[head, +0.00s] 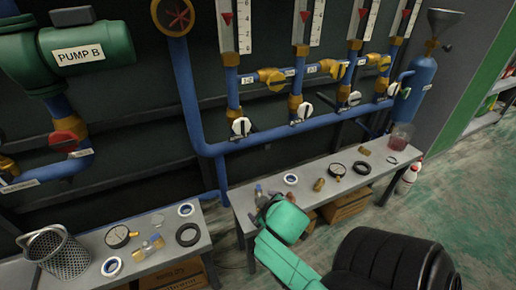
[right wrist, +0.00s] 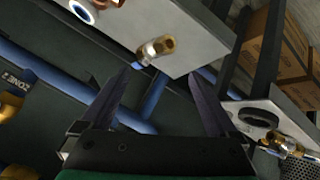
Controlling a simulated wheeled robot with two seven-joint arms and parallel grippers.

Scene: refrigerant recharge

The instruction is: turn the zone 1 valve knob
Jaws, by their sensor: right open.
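A row of valves with white knobs sits low on the blue wall pipes in the head view. The leftmost white knob (head: 241,126) is below the leftmost gauge, and more white knobs stand to its right. Yellow knobs (head: 272,77) sit on the cross pipes above. The small labels are too blurred to tell which is zone 1. My right gripper (head: 264,200) is over the left end of the right bench, below and apart from the knobs. In the right wrist view (right wrist: 163,76) its fingers are spread with nothing between them. My left gripper is out of view.
The right bench (head: 230,193) holds a brass fitting (right wrist: 157,47), tape, a gauge and a jar. The left bench (head: 205,243) holds a wire basket (head: 57,252) and small parts. Cardboard boxes (head: 346,204) are under the right bench. A dark round object (head: 385,262) fills the lower right.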

